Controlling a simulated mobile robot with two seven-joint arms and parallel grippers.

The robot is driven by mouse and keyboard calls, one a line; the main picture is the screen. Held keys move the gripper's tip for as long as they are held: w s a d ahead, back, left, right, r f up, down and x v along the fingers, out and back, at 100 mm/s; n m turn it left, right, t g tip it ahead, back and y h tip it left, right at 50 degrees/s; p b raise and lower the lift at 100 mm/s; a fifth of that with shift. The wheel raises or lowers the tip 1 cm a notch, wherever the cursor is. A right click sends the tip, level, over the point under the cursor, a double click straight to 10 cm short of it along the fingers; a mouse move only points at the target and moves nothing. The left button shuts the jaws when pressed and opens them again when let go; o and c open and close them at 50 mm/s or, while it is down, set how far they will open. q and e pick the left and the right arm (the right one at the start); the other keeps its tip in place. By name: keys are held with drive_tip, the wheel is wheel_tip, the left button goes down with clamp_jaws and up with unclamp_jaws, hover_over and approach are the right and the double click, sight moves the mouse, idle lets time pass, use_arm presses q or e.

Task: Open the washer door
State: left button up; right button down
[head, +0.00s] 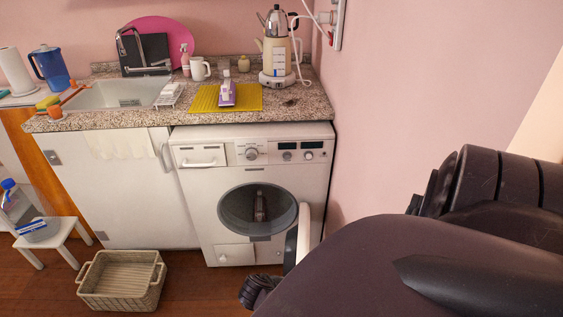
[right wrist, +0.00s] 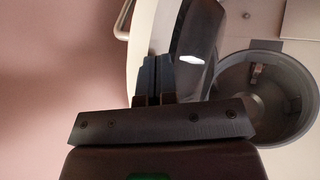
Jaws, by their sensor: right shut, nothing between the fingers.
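The white washer (head: 200,205) stands under the counter. Its round door (head: 303,232) is swung out to the right, seen nearly edge-on, with its lower part close to my right arm. The drum opening (head: 232,222) is uncovered, and a dark form shows inside it. In the right wrist view the door's pale rim (right wrist: 141,45) and dark bulging glass (right wrist: 200,40) stand beside the drum opening (right wrist: 265,100). My right gripper (right wrist: 158,62) is shut and empty, its fingers in front of the door; I cannot tell whether they touch. My left gripper is not in view.
A wicker basket (head: 122,281) and a small white stool (head: 60,243) with a bottle stand on the floor at left. The counter (head: 290,112) holds a kettle (head: 277,50) and a yellow mat (head: 205,98). A pink wall (head: 400,110) bounds the washer's right side.

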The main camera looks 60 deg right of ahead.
idle(0.3)
drive_tip(key=p+v, duration=0.2)
drive_tip(key=v, duration=0.8)
drive_tip(key=shift+a+r, duration=0.25)
idle(0.4)
